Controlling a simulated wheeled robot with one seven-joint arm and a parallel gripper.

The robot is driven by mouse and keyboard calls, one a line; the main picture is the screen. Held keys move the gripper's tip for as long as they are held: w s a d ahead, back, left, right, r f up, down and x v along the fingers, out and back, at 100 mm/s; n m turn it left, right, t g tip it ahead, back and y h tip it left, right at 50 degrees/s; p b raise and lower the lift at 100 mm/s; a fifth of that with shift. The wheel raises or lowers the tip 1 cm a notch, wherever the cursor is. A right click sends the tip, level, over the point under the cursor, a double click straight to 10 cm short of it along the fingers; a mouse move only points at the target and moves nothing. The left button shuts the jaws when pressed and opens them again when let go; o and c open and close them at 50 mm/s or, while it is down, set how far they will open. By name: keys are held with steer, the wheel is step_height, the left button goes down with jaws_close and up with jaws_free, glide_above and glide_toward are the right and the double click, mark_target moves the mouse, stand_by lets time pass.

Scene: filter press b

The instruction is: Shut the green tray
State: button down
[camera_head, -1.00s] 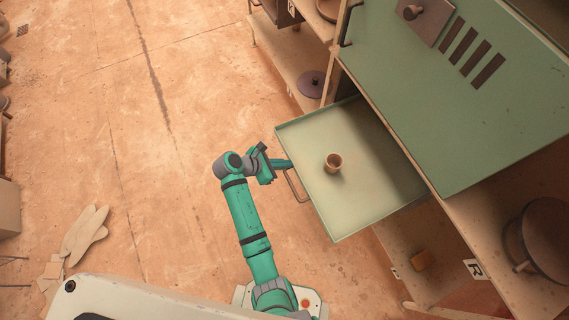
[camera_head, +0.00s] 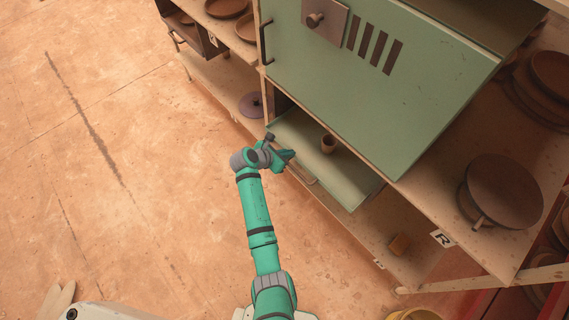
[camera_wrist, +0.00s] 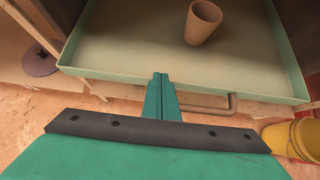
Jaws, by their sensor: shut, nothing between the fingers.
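The green tray (camera_head: 345,181) is a shallow pull-out tray under the green cabinet, partly out, with its front part showing in the head view. Its front wall (camera_wrist: 190,88) crosses the wrist view, with a bar handle (camera_wrist: 215,108) on its outer face. A small brown cup (camera_head: 328,144) stands in the tray; it also shows in the wrist view (camera_wrist: 203,22). My gripper (camera_head: 289,156) is shut and empty at the front edge of the tray. In the wrist view its fingertips (camera_wrist: 160,78) overlap the front wall near the handle; I cannot tell whether they touch it.
The green cabinet (camera_head: 400,90) stands above the tray. Wooden shelves (camera_head: 455,235) with brown round pieces (camera_head: 505,190) lie right of it. A yellow bucket (camera_wrist: 303,138) shows at the right in the wrist view.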

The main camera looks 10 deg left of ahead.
mark_target(298, 153)
steer(key=shift+w+d, duration=0.75)
steer(key=shift+w, duration=0.3)
steer(key=shift+w+d, duration=0.7)
steer(key=shift+w, duration=0.35)
